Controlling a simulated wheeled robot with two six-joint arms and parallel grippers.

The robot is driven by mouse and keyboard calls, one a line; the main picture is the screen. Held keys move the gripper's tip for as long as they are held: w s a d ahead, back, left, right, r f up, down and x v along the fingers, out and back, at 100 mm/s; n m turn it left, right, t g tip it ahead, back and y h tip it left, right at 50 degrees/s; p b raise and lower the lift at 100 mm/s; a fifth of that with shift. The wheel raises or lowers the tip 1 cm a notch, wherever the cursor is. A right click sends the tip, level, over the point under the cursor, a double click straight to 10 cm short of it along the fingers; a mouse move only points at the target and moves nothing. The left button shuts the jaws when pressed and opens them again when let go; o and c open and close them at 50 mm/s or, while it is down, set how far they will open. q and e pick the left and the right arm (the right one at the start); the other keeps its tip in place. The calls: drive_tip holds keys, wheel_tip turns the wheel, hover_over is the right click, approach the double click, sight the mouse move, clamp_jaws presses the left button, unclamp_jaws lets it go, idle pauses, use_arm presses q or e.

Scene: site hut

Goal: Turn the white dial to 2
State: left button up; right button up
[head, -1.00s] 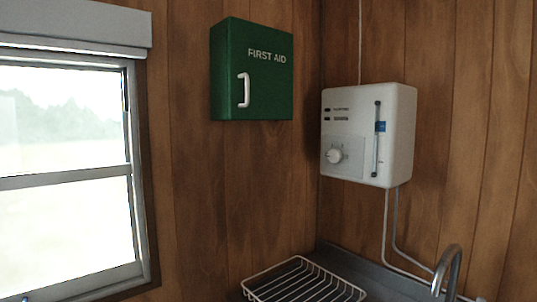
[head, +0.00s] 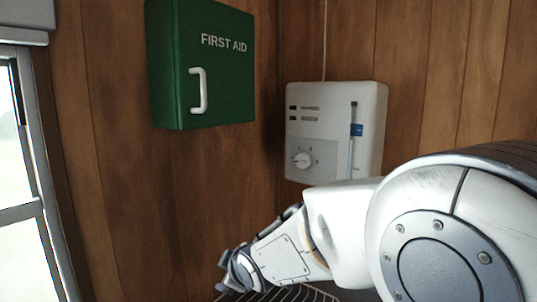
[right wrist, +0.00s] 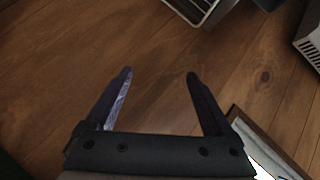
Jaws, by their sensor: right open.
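The white dial (head: 302,159) is a small round knob on a grey panel at the lower left of the white heater box (head: 350,100). The box hangs on the wood wall. Marks around the dial are too small to read, so I cannot tell its setting. My right arm crosses the lower right of the head view, in front of the box's lower edge. My right gripper (head: 232,272) is low and left of the dial, apart from it. In the right wrist view the gripper (right wrist: 160,73) is open, with nothing between its fingers. My left gripper is not in view.
A green first aid cabinet (head: 215,90) with a white handle hangs left of the box. A window (head: 30,200) is at the left edge. A wire rack (head: 285,294) shows partly below my arm. Wall space between cabinet and box is free.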

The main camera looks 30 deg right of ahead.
drive_tip(key=w+d+r+n+t+h+p, duration=0.2)
drive_tip(key=d+r+t+h+p, duration=0.1)
drive_tip(key=d+r, duration=0.85)
drive_tip(key=n+t+h+p, duration=0.2)
drive_tip(key=n+t+h, duration=0.1)
approach(303, 163)
drive_tip(key=p+x, duration=0.4)
drive_tip(key=x, duration=0.4)
drive_tip(key=shift+w+d+r, duration=0.15)
drive_tip(key=shift+w+d, duration=0.05)
drive_tip(key=shift+w, duration=0.15)
use_arm(q)
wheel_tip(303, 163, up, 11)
drive_tip(key=shift+p, duration=0.4)
use_arm(e)
drive_tip(key=shift+w+d, duration=0.2)
drive_tip(key=shift+w, duration=0.4)
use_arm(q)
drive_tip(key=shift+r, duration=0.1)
